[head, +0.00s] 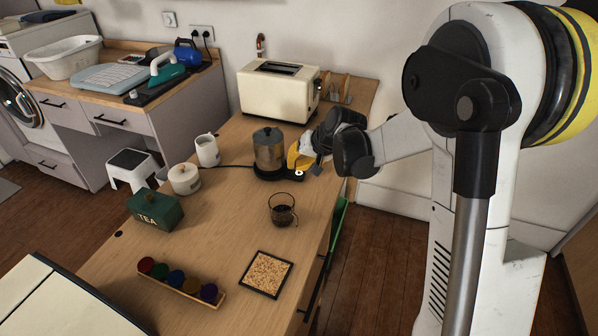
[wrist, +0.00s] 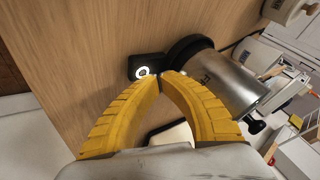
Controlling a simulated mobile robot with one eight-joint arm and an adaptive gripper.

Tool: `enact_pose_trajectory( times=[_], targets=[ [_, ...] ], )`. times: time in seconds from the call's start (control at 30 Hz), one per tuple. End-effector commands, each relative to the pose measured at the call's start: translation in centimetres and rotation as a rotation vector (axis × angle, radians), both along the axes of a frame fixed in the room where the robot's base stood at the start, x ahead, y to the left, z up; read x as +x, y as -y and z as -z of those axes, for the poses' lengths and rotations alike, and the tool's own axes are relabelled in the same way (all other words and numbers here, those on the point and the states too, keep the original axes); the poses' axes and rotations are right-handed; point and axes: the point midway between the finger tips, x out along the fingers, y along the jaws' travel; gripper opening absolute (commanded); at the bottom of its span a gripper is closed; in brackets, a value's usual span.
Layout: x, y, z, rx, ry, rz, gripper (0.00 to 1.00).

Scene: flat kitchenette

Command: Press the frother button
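The frother (head: 268,152) is a metal jug with a dark lid on a black base, standing on the wooden counter near the toaster. Its button (head: 298,174) is a small white-ringed spot on a black tab of the base. In the wrist view the frother (wrist: 225,80) lies right of centre, with the ringed button (wrist: 142,73) on the tab left of it. My gripper (wrist: 160,78) has its yellow fingers brought together at the tips, with nothing seen between them. The tips appear just beside the button; whether they touch it I cannot tell. In the head view my gripper (head: 293,160) is beside the frother.
A cream toaster (head: 280,92) stands behind, with a toast rack (head: 336,92) beside it. Bare counter lies between.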

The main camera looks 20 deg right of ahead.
Motion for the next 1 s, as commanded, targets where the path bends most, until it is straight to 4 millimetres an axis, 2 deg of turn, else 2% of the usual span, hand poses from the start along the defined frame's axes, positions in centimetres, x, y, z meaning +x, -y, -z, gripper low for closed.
enact_pose_trajectory(
  times=[0.47, 1.0],
  targets=[
    [0.0, 0.0, -0.7, 0.000, 0.000, 0.000, 0.00],
    [0.0, 0.0, -5.5, 0.000, 0.000, 0.000, 0.00]
  ],
)
